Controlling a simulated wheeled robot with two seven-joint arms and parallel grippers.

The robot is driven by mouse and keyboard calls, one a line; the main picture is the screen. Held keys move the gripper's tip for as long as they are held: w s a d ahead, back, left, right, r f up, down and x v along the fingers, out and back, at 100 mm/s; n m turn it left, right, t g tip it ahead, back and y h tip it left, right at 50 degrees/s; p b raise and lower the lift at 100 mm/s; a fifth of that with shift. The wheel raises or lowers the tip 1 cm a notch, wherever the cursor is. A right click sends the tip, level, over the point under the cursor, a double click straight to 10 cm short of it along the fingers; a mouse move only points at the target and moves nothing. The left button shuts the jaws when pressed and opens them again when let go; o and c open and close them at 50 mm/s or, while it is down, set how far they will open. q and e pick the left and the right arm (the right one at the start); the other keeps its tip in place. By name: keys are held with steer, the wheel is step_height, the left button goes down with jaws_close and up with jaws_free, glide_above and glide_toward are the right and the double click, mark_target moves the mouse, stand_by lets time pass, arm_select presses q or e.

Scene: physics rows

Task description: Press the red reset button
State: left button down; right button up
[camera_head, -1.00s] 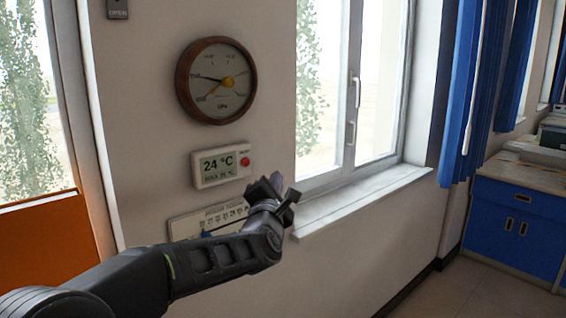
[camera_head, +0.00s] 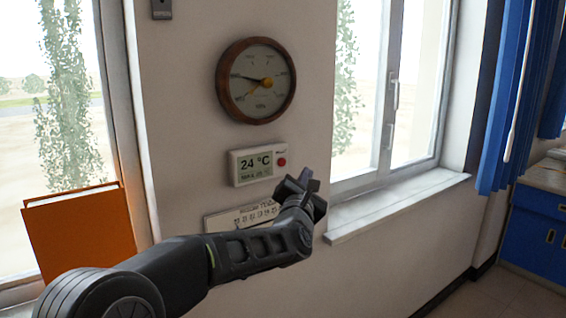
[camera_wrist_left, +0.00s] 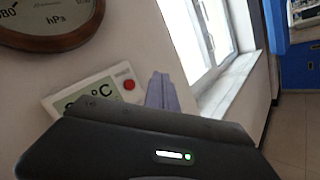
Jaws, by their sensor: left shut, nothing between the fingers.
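The red reset button (camera_head: 282,162) is a small round button on the right side of a white wall thermometer (camera_head: 236,168) that reads 24 °C. It also shows in the left wrist view (camera_wrist_left: 129,85). My left gripper (camera_head: 305,178) is shut and empty, just below and right of the button in the head view. In the left wrist view the closed fingers (camera_wrist_left: 161,92) appear right of the button, and I see no contact. The wrist housing hides the lower part of the thermometer there. My right gripper is not in view.
A round wooden barometer (camera_head: 230,95) hangs above the thermometer. A white panel (camera_head: 215,222) is below it, partly behind my left arm. A window sill (camera_head: 400,208) juts out at the right. An orange binder (camera_head: 80,230) stands at the left.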

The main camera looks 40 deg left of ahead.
mark_target(282, 163)
arm_select(q)
steer(key=w+a, duration=0.2)
steer(key=a, duration=0.4)
steer(key=shift+a, duration=0.35)
stand_by(1.7)
steer(key=shift+w+a+b, duration=0.1)
steer(key=shift+a+b, duration=0.25)
steer(key=shift+b, duration=0.25)
